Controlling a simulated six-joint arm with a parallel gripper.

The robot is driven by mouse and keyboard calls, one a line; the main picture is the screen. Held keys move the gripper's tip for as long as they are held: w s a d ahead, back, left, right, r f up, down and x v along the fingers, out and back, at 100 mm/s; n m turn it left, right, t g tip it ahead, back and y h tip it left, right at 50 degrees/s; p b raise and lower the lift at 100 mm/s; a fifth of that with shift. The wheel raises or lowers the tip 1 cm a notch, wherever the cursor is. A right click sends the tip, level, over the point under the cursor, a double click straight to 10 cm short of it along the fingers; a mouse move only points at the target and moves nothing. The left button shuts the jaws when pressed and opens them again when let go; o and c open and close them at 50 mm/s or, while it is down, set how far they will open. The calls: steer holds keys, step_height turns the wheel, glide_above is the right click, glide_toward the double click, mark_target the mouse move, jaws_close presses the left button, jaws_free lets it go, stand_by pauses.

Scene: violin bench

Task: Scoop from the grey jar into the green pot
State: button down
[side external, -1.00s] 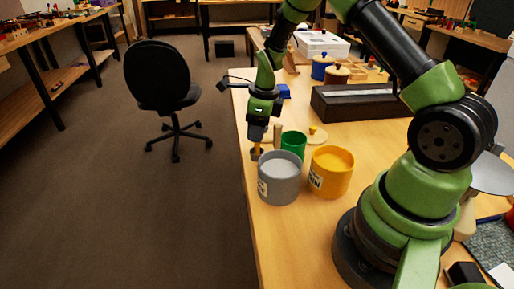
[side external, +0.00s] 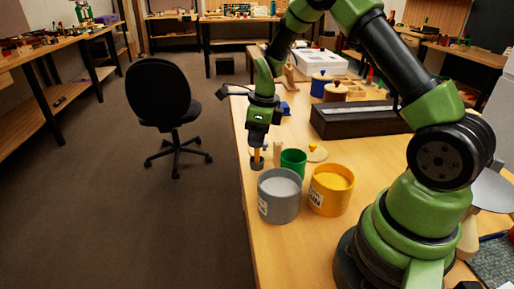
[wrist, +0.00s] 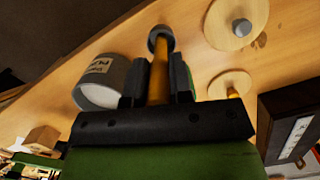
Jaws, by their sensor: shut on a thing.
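My gripper (side external: 257,146) is shut on the scoop, which hangs down with its yellow-orange handle and small dark cup (side external: 256,165). In the wrist view, the scoop handle (wrist: 161,78) runs up between the fingers. The grey jar (side external: 279,203) stands open near the left table edge, with pale contents showing inside. The scoop is outside its mouth, up and left of it in the side view. The grey jar (wrist: 113,75) also shows left of my gripper in the wrist view. The green pot (side external: 293,161) stands behind the grey jar. What the scoop holds cannot be seen.
An open yellow jar (side external: 330,196) stands right of the grey jar. A round lid with a yellow knob (side external: 317,154) lies behind it. Two round lids (wrist: 236,22) show in the wrist view. A long dark box (side external: 360,121) lies farther back. The left table edge is close.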

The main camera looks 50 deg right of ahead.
step_height(320, 180, up, 6)
steer(key=shift+f, duration=0.25)
steer(key=s+a+r+g, duration=0.2)
steer(key=s+a+r, duration=0.5)
steer(key=s, duration=0.3)
step_height(320, 180, down, 13)
steer(key=shift+d, duration=0.3)
steer(key=shift+w+r, duration=0.1)
steer(key=shift+r, duration=0.05)
stand_by(0.5)
step_height(320, 180, up, 14)
steer(key=shift+f, duration=0.2)
stand_by(0.8)
stand_by(0.3)
